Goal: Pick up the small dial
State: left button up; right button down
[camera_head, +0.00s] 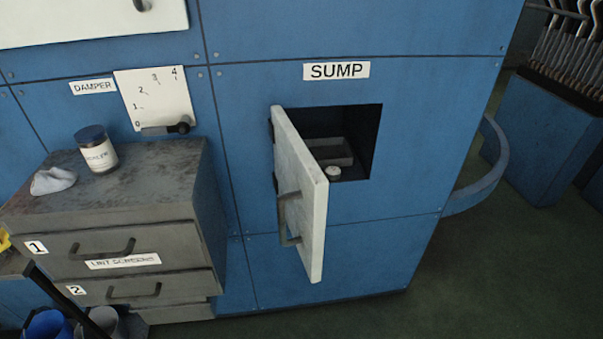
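A small pale round object (333,173), which looks like the small dial, sits at the front of the floor inside the sump opening (368,150). It is partly beside the open door's edge and too small to make out markings. The sump door (302,190) is pale, hinged at the left, and stands swung open towards me, with a grey bar handle (285,220) on its outer face. Neither of my grippers shows in the head view.
A grey drawer cabinet (150,190) stands at left, holding a blue-lidded jar (96,150) and a crumpled grey cloth (52,180). A damper plate with a dark lever (165,128) is above. Blue curved rail (490,175) and open floor (500,270) lie right.

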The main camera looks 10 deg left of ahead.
aim_at(332, 172)
jog(key=i+l+u, duration=0.1)
jog(key=u, duration=0.3)
jog(key=i+l+u, duration=0.1)
jog(key=l+u, duration=0.15)
jog(key=u, duration=0.15)
jog(key=l+u, duration=0.2)
jog(key=u, duration=0.25)
jog(key=i+l, duration=0.05)
